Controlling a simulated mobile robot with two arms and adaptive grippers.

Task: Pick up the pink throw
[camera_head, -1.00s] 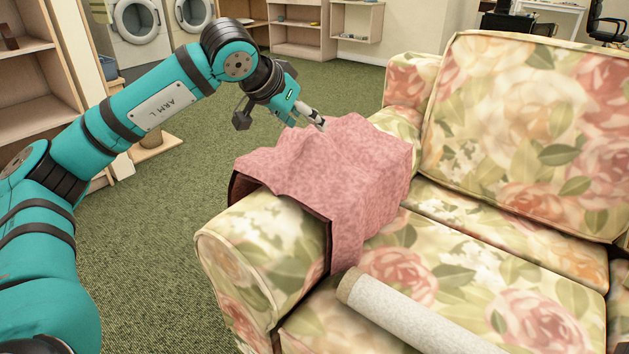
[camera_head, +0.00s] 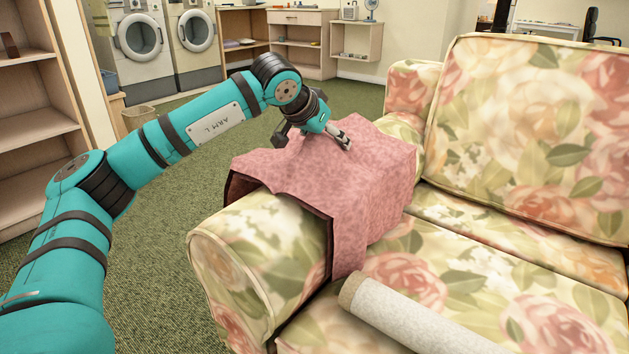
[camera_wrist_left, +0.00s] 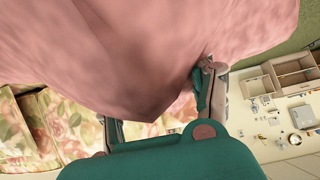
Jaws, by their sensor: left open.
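The pink throw (camera_head: 372,185) lies draped over the near arm of the floral sofa, its front end hanging down toward the seat. Its surface is mottled and its top is bunched into folds. My left gripper (camera_head: 345,139) is at the top of the throw, over its folds. The left wrist view shows the throw (camera_wrist_left: 150,50) close in front of the gripper (camera_wrist_left: 163,108), with the fingers apart. A fold reaches down toward the space between the fingers; I cannot tell whether they touch it. My right gripper is not in view.
The floral sofa (camera_head: 262,240) fills the right side. A pale grey roll (camera_head: 410,318) lies on its seat. A dark brown layer (camera_head: 240,187) shows under the throw's edge. Green carpet (camera_head: 165,250) is open at left. Shelves (camera_head: 25,130) and washing machines (camera_head: 140,40) stand behind.

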